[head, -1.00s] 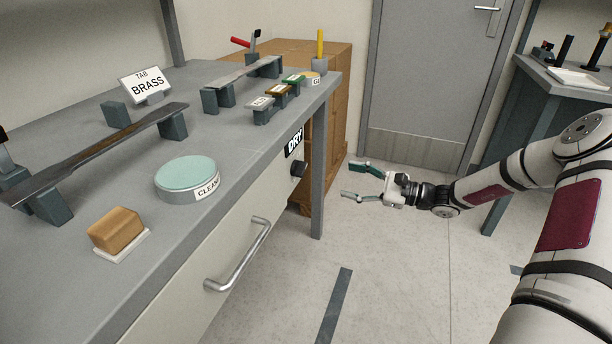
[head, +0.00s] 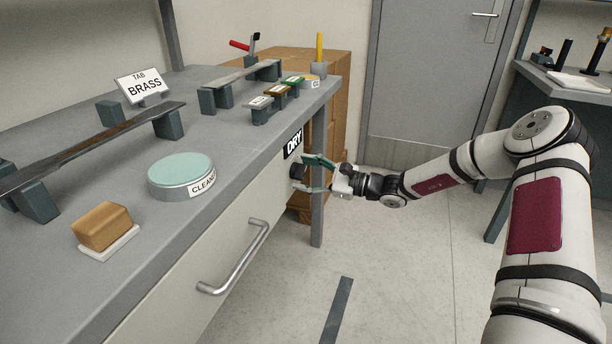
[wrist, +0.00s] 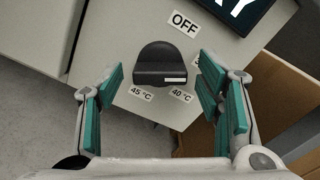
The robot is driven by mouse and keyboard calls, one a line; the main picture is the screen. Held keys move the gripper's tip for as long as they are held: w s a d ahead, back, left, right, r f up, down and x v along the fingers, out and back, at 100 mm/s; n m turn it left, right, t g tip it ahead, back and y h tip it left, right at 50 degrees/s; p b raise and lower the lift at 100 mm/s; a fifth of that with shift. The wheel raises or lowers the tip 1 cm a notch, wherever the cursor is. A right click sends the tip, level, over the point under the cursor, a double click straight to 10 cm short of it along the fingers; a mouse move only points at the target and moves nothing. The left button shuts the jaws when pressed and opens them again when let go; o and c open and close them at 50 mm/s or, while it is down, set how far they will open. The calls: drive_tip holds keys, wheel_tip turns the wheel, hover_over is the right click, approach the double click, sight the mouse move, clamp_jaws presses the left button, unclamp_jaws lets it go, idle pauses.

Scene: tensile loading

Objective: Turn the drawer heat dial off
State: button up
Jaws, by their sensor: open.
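The heat dial is a black round knob (wrist: 160,66) on the pale drawer front, with a raised grip bar across it. A white mark on the bar points toward the 40 °C label (wrist: 181,96). The OFF label (wrist: 185,24) is above and right of the knob, and the 45 °C label (wrist: 140,94) is below left. In the head view the dial (head: 296,171) sits under the DRY sign (head: 293,144). My gripper (head: 309,174) is open in front of the dial. In the wrist view its teal fingers (wrist: 158,92) stand on both sides of the knob, not closed on it.
The drawer handle (head: 235,258) sticks out left of the dial. A table leg (head: 318,175) and a wooden cabinet (head: 340,110) stand close to my gripper's right. The grey tabletop (head: 215,150) overhangs above the dial. The floor in front is clear.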

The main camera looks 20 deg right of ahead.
drive_tip(key=c, duration=1.2)
drive_tip(key=shift+o, duration=0.2)
drive_tip(key=shift+n, duration=0.3)
drive_tip(key=n, duration=0.5)
drive_tip(key=shift+b, duration=0.35)
drive_tip(key=n+b, duration=0.2)
drive_tip(key=n, duration=0.4)
drive_tip(key=shift+b, duration=0.35)
drive_tip(key=shift+n, duration=0.3)
drive_tip(key=o, duration=1.2)
drive_tip(key=shift+c, duration=0.2)
